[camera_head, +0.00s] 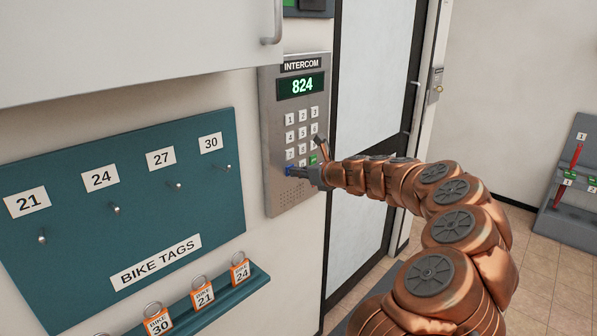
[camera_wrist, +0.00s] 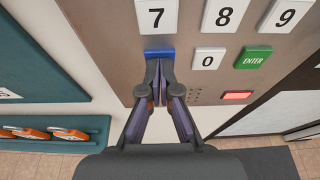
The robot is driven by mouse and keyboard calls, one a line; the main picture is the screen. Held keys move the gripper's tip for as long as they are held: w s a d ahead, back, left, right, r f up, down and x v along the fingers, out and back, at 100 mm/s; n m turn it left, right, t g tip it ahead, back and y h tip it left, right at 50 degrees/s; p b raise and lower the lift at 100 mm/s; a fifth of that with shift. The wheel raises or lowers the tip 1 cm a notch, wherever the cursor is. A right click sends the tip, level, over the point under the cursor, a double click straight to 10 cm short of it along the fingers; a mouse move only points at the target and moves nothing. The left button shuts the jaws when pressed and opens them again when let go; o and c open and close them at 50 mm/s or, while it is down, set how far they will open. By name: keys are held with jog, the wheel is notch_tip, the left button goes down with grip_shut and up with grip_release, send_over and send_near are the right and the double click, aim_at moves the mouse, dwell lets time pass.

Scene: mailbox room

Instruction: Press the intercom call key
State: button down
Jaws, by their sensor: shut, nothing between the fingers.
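The intercom (camera_head: 270,130) is a grey wall panel with a green display (camera_head: 301,86) reading 824 and a white number keypad. In the wrist view, a blue key (camera_wrist: 160,53) without a readable label sits below the 7 key (camera_wrist: 157,15) and left of the 0 key (camera_wrist: 208,58). A green ENTER key (camera_wrist: 253,58) is to the right. My gripper (camera_wrist: 159,70) is shut and empty, its fingertips at the lower edge of the blue key. I cannot tell whether they touch it. In the head view, my gripper (camera_head: 293,172) is at the keypad's lower left and covers part of it.
A red lit bar (camera_wrist: 237,95) is below ENTER. A teal bike tag board (camera_head: 120,190) and a shelf (camera_head: 205,308) with orange tags are left of the intercom. A white cabinet (camera_head: 130,45) overhangs at upper left. A dark-framed door (camera_head: 365,100) stands right.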

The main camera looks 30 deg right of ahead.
jog(key=shift+w+a+r+p, duration=0.15)
jog(key=shift+w+r+p, duration=0.3)
jog(key=shift+p, duration=0.25)
jog(key=shift+w+r, duration=0.1)
jog(key=f+b+v, duration=0.1)
jog(key=f+v, duration=0.1)
jog(key=v, duration=1.2)
jog(key=shift+s+d, duration=0.25)
dwell(0.6)
